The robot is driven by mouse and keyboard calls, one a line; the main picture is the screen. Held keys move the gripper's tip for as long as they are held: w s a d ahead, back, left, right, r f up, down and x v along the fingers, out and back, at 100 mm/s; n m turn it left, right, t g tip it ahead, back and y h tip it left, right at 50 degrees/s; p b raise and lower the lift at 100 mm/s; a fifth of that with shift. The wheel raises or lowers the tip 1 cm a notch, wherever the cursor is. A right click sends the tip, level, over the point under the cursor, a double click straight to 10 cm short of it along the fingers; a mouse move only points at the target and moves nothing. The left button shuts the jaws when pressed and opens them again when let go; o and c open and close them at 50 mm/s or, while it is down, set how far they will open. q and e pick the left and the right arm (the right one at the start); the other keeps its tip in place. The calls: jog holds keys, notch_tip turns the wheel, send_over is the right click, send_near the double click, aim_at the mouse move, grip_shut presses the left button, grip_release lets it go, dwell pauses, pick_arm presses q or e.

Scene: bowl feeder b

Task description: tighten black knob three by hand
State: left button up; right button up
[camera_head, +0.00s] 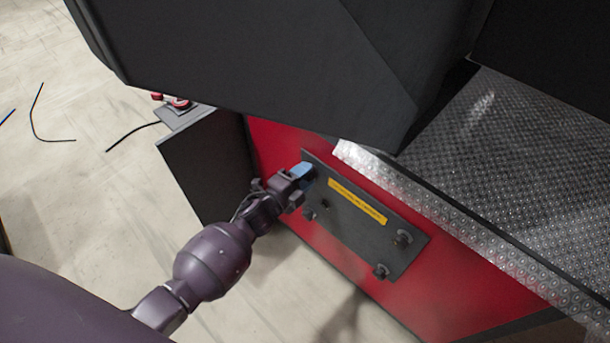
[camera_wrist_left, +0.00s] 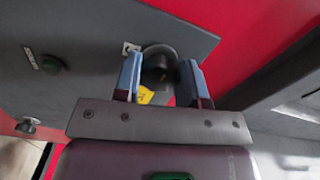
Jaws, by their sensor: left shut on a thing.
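A dark grey plate (camera_head: 345,222) with a yellow label (camera_head: 356,201) is fixed to a red panel. Black knobs sit near its corners: a lower-left knob (camera_head: 309,214), a bottom knob (camera_head: 381,271) and a right knob (camera_head: 403,238). My left gripper (camera_head: 303,170) is at the plate's upper-left corner and hides the knob there. In the left wrist view, this dark round knob (camera_wrist_left: 159,60) sits between the blue finger pads of my left gripper (camera_wrist_left: 161,78), which is shut on it. A small white tag (camera_wrist_left: 130,47) is beside it; I cannot read its number. My right gripper is not in view.
The red panel (camera_head: 460,290) surrounds the plate. A large dark housing (camera_head: 260,60) overhangs above, and a metal tread-plate ledge (camera_head: 440,205) runs along the right. A grey box with a red button (camera_head: 180,102) stands behind. The floor at left is mostly clear, with a thin cable.

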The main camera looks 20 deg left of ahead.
pick_arm(q)
jog(key=m, duration=0.4)
jog(key=shift+f+b, duration=0.1)
jog(key=shift+b, duration=0.25)
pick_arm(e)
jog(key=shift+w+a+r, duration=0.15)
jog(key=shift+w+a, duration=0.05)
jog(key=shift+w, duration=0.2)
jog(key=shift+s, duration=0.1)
pick_arm(q)
jog(key=o, duration=0.9)
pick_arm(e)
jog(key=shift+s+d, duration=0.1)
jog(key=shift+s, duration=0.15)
pick_arm(q)
jog(key=shift+s, duration=0.1)
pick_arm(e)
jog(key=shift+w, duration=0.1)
